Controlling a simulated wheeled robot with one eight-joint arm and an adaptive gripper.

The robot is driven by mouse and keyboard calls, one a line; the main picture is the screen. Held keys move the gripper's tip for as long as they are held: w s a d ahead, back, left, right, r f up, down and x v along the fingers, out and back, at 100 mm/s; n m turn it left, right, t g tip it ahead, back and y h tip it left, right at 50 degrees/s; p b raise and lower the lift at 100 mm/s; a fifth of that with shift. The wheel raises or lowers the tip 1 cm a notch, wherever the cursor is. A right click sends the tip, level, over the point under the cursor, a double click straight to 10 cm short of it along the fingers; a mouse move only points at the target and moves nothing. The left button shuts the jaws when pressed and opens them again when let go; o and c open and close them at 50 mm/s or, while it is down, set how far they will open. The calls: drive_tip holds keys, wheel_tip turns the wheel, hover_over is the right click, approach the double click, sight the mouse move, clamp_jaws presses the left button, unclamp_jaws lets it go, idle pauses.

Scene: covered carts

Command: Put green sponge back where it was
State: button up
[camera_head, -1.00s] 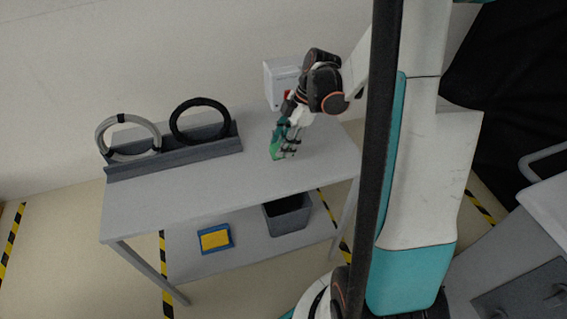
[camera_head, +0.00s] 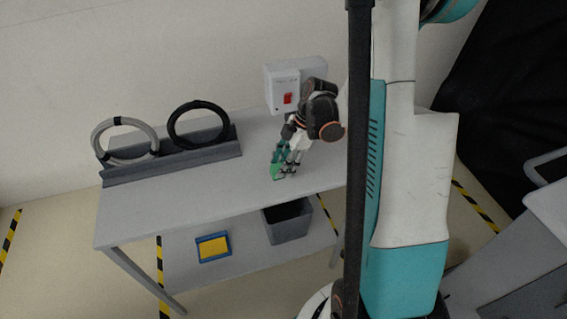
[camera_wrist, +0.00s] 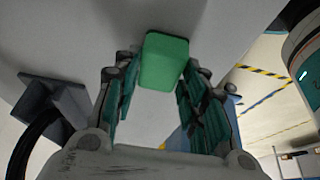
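The green sponge (camera_head: 277,171) is at the tips of my gripper (camera_head: 285,168), above or on the right part of the grey table's top (camera_head: 190,190). I cannot tell whether it touches the top. In the wrist view the sponge (camera_wrist: 164,62) sits between the teal-padded fingertips of my gripper (camera_wrist: 160,82), one finger on each side. My gripper appears shut on it, since both move together. The finger contact is not clearly visible.
A grey holder (camera_head: 172,166) with a grey ring (camera_head: 95,140) and a black ring (camera_head: 171,128) stands at the back left. A white box (camera_head: 277,78) with a red switch is behind the arm. A blue tray (camera_head: 199,257) with a yellow piece (camera_head: 213,247) and a grey bin (camera_head: 287,226) are on the lower shelf.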

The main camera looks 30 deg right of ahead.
drive_tip(key=shift+o, duration=1)
drive_tip(key=p+v, duration=0.4)
drive_tip(key=v, duration=0.8)
drive_tip(key=shift+r, duration=0.1)
